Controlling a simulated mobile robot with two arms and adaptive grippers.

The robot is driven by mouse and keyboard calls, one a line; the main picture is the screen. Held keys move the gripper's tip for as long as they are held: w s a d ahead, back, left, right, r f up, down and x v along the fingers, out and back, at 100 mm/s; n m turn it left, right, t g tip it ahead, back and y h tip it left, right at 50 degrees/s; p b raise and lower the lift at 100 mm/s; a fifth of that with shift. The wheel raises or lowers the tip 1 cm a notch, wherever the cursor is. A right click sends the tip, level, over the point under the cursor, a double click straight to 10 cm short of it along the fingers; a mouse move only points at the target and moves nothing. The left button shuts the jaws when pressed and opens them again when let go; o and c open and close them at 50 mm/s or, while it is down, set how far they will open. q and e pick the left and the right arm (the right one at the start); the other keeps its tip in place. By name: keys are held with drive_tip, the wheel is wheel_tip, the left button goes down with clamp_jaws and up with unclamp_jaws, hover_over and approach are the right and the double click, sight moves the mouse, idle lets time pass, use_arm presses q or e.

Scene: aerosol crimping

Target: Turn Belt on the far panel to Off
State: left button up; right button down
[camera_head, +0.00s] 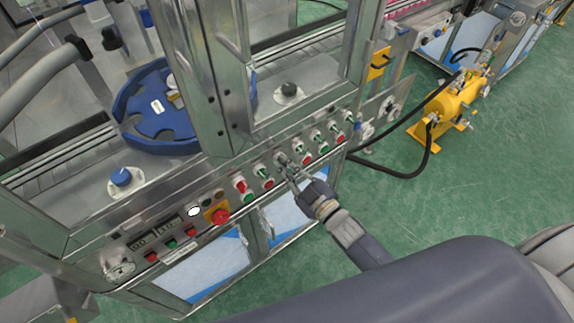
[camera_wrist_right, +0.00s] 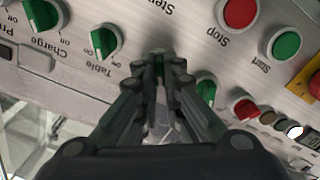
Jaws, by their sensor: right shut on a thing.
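The control panel (camera_head: 190,205) runs along the front of the steel machine, with rows of green rotary knobs and red and green buttons. My right gripper (camera_head: 284,166) is at this panel, and its fingers are shut on a green knob (camera_wrist_right: 159,60) in the right wrist view (camera_wrist_right: 158,76). The held knob's label is hidden by the fingers, so I cannot read whether it is Belt. The Table knob (camera_wrist_right: 105,41) and Charge knob (camera_wrist_right: 44,14) are beside it, with upside-down labels. Another green knob (camera_wrist_right: 206,89) is on its other side. My left gripper is not in view.
A red Stop button (camera_wrist_right: 239,11) and green Start button (camera_wrist_right: 287,45) are close to the held knob. A red emergency knob (camera_head: 219,215) is farther left. A yellow pump (camera_head: 447,105) with black hoses stands at the right. Green floor (camera_head: 490,175) is open there.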

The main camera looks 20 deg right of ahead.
drive_tip(key=c, duration=1.7)
unclamp_jaws()
drive_tip(key=v, duration=1.2)
